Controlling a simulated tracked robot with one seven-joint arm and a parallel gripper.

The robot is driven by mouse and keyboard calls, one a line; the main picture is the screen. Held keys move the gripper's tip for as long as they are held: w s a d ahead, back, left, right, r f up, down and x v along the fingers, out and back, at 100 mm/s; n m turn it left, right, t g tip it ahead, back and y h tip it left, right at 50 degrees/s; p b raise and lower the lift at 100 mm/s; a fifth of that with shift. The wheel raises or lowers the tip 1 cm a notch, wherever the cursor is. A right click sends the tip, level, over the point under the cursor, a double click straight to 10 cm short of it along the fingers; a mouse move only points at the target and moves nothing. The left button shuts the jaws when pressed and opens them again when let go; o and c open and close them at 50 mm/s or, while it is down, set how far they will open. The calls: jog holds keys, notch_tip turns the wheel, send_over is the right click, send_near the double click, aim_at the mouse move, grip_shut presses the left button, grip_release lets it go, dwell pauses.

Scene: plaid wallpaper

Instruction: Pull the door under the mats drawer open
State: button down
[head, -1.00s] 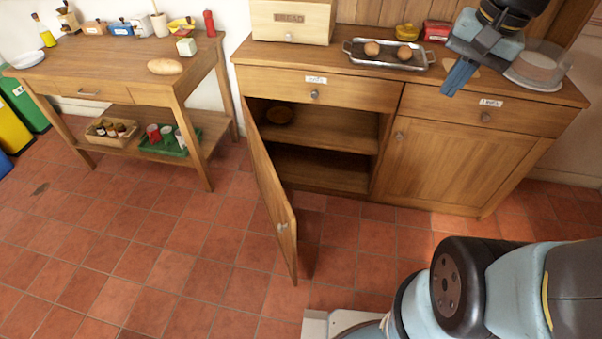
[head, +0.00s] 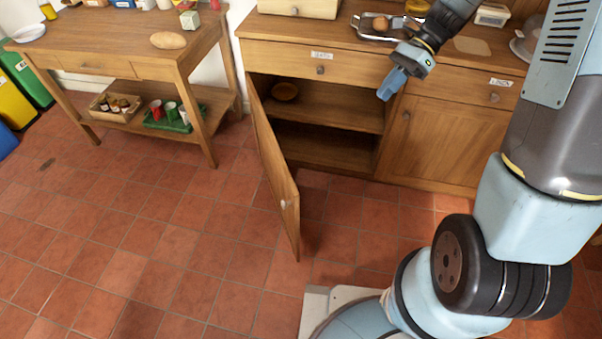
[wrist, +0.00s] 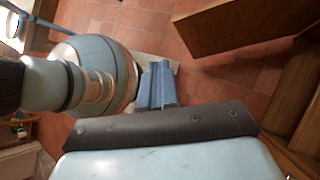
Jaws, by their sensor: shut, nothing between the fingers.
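The mats drawer (head: 350,68) is the left drawer of the wooden sideboard, closed, with a small label too blurred to read surely and a round knob. The door (head: 272,160) under it stands wide open, hinged at its left, its free edge swung out over the floor. Its small knob (head: 284,204) shows near that edge. A wooden panel, probably this door, shows in the wrist view (wrist: 240,28). My gripper (head: 385,95) is shut and empty, in front of the cupboard opening's upper right, apart from the door. Its fingers show in the wrist view (wrist: 157,85).
The right door (head: 445,140) is closed. A tray (head: 372,32) stands on top. A side table (head: 130,45) stands left. The tiled floor (head: 170,215) between is clear.

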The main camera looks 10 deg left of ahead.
jog(key=w+a+f+m+g+y, duration=0.1)
jog(key=a+f+m+y, duration=0.3)
jog(key=f, duration=0.6)
jog(key=a+f+m+g+y, duration=0.1)
jog(key=f+m+y, duration=0.1)
jog(key=f+m, duration=0.7)
jog(key=w+a+f+m+y, duration=0.1)
jog(key=a+f+m+y, duration=0.2)
jog(key=f, duration=0.9)
jog(key=x, duration=1.4)
jog(key=shift+s, duration=0.3)
jog(key=shift+r, duration=0.15)
